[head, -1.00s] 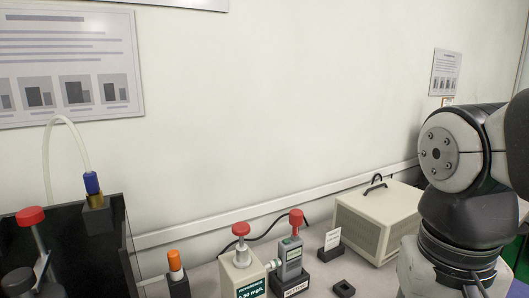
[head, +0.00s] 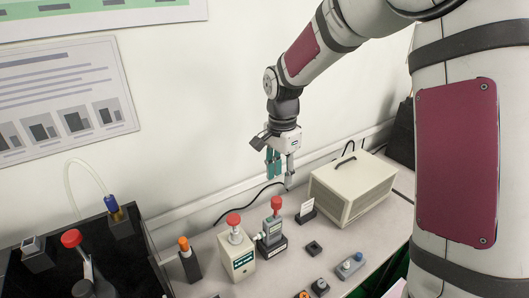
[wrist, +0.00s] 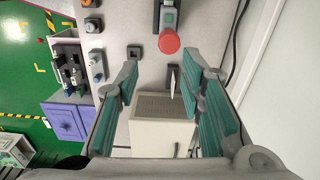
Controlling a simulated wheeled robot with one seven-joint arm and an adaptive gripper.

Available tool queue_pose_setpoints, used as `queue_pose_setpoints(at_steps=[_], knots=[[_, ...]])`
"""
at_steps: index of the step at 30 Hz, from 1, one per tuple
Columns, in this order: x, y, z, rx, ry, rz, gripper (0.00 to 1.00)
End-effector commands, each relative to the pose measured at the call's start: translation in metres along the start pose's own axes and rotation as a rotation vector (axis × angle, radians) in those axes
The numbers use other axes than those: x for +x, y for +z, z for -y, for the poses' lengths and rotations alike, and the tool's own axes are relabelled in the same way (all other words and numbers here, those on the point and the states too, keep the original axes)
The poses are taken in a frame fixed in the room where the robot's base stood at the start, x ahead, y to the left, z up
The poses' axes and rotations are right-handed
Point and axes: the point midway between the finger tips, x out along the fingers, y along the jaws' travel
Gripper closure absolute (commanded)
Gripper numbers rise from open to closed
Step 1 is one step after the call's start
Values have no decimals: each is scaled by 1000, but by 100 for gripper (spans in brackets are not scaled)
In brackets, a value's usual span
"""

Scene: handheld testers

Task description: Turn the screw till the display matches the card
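A handheld grey-green tester (head: 272,228) stands in a dark base on the bench, with a red knob (head: 276,202) on top. The tester (wrist: 168,17) and its red knob (wrist: 169,42) also show in the wrist view. Its display is too small to read. A white card (head: 307,206) stands in a dark holder to the tester's right; it is edge-on in the wrist view (wrist: 173,82). No separate screw can be made out. My gripper (head: 281,180) is open and empty above the bench behind the tester and card. In the wrist view its green-padded fingers (wrist: 160,58) stand wide apart.
A beige box with a red knob (head: 236,258) stands left of the tester. A larger beige case (head: 352,190) stands right of the card. An orange-topped post (head: 189,262) and a black tray (head: 100,245) lie further left. Small dark blocks (head: 314,248) sit in front.

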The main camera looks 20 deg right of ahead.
Motion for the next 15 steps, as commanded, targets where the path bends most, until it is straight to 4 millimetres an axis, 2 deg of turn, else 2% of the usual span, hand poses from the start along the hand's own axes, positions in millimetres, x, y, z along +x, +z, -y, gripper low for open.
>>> queue_pose_setpoints(at_steps=[8, 15], knots=[[8, 0, 4, 60, -5, 17, 64], [42, 1, 3, 59, -2, 19, 64]])
